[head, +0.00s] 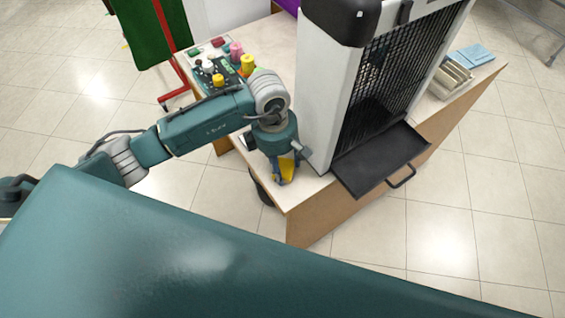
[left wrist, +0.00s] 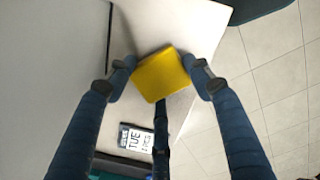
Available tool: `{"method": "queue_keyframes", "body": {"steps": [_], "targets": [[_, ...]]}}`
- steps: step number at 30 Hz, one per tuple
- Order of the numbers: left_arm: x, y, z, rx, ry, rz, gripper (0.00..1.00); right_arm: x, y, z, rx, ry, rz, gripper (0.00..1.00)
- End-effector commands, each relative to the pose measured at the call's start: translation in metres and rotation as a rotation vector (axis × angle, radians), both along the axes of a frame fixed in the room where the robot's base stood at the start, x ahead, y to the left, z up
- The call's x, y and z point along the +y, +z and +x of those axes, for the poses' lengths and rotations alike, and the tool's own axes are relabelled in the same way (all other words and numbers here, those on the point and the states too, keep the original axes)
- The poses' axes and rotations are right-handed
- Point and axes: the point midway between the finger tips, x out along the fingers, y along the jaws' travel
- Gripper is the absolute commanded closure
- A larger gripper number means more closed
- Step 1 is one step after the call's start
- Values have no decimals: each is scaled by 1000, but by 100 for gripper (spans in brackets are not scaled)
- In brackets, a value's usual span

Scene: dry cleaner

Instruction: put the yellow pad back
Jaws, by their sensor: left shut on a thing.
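The yellow pad (left wrist: 161,75) is a small square block between the fingertips of my left gripper (left wrist: 158,80) in the left wrist view. The gripper is shut on it, with one finger at each side. In the head view the yellow pad (head: 286,168) shows partly behind the fingers of my left gripper (head: 284,175), near the front corner of the counter (head: 300,192), beside the white machine. I cannot tell whether the pad touches the counter top. My right gripper is not in view.
The white machine (head: 318,95) with a black grille stands right of my left gripper; its black tray (head: 380,160) juts forward. Spools and small items (head: 235,55) stand behind my arm. A calendar card marked TUE (left wrist: 135,140) lies close to the gripper. Blue pads (head: 475,54) lie far right.

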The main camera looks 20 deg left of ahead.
Motion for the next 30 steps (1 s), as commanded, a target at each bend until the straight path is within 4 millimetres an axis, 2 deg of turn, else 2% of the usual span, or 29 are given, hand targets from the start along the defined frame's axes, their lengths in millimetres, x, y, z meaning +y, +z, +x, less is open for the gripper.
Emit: {"method": "queue_keyframes", "body": {"steps": [5,6,8,20,23,30], "targets": [[0,-3,0,0,0,1,69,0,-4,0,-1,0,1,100],[0,-2,0,0,0,0,40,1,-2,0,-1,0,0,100],[0,-1,0,0,0,0,29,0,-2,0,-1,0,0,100],[1,4,1,-3,0,-1,29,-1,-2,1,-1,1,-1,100],[3,18,2,-5,1,1,29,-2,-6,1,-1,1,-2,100],[8,69,1,-7,0,0,29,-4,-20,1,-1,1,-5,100]]}}
